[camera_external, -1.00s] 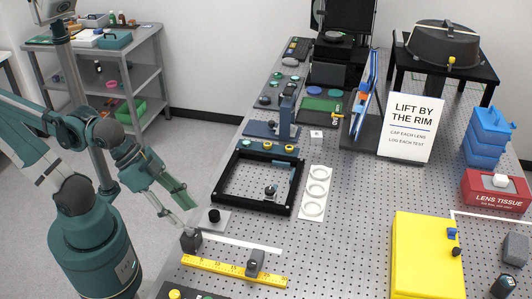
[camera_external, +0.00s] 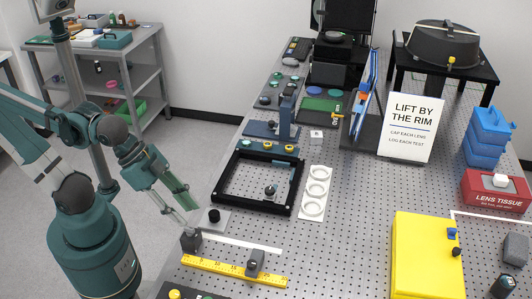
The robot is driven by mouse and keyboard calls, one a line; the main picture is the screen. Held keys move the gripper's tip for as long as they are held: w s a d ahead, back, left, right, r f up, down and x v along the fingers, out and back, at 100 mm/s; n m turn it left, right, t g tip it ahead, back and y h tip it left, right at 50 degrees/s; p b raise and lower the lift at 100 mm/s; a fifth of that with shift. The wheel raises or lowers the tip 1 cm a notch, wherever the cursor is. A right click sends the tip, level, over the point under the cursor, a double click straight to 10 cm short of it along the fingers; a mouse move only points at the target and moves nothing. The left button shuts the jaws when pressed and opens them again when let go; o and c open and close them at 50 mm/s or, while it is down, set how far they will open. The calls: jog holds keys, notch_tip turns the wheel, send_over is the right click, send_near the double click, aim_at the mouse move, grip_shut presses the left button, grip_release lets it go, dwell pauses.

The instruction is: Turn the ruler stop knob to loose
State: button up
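A yellow ruler (camera_external: 222,272) lies near the table's left front edge. A dark grey stop block (camera_external: 255,261) stands across it, right of its middle. A second dark grey block (camera_external: 190,240) stands near the ruler's left end, beside a white strip (camera_external: 240,242). Which part is the stop knob is too small to tell. My gripper (camera_external: 188,222) hangs at the table's left edge, just above and behind the left block and well left of the stop block. Its fingers are thin and small here, so their opening and any contact are unclear.
A black round knob (camera_external: 213,215) on a grey plate stands just right of my gripper. A black open frame (camera_external: 222,203) lies behind it. A yellow case (camera_external: 427,255) is at the right. The perforated tabletop (camera_external: 340,255) is clear between ruler and case.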

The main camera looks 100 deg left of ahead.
jog(key=w+d+r+m+g+p, duration=0.1)
jog(key=w+r+m+g+p, duration=0.15)
jog(key=w+p, duration=0.2)
jog(key=w+d+r+m+g+p, duration=0.1)
jog(key=w+r+m+p, duration=0.1)
jog(key=w+m+p, duration=0.3)
jog(key=m+g+p, duration=0.4)
jog(key=m+p, duration=0.3)
jog(key=m, duration=0.1)
send_over(252, 263)
jog(key=shift+t, duration=0.25)
jog(key=shift+f, duration=2)
jog(key=shift+f, duration=0.1)
jog(key=shift+f, duration=3.8)
jog(key=c, duration=0.9)
